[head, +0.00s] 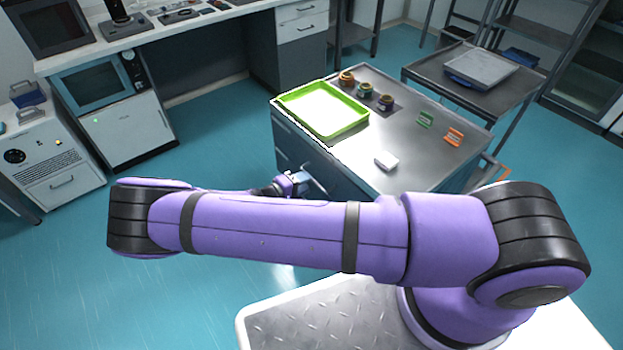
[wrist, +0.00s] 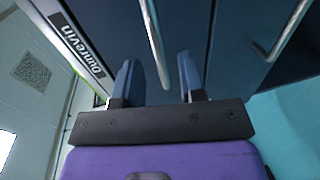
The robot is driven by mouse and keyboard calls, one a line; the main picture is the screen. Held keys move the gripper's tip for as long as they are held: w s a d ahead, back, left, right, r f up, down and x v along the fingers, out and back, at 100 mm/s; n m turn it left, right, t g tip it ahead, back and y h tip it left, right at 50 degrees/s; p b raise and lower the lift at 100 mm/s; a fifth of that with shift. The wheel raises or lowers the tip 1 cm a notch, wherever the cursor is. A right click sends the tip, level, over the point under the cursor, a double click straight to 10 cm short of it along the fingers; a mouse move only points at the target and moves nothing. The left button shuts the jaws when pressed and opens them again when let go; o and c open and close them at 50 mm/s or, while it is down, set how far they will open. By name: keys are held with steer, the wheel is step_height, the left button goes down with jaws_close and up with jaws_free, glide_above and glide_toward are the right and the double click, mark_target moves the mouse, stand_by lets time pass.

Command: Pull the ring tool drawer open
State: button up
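The drawers are in the dark blue front of the steel-topped cabinet (head: 440,150) in the head view; my arm hides part of that front. In the wrist view, a drawer front (wrist: 185,25) carries a long silver bar handle (wrist: 152,42). My gripper (wrist: 157,62) is open, with one blue finger on each side of the lower end of this handle. Neither finger clearly touches it. A second bar handle (wrist: 285,30) is on the neighbouring front to the right. I see no label that tells which drawer is the ring tool drawer. The fronts look closed.
On the cabinet top are a green tray (head: 325,108), several small jars (head: 365,89), a white block (head: 387,162), and green (head: 425,119) and orange (head: 454,137) holders. A grey cart (head: 510,85) stands behind. The teal floor left of the cabinet is clear.

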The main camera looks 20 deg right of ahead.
steer(key=shift+x, duration=1.9)
steer(key=shift+c, duration=0.4)
jaws_close()
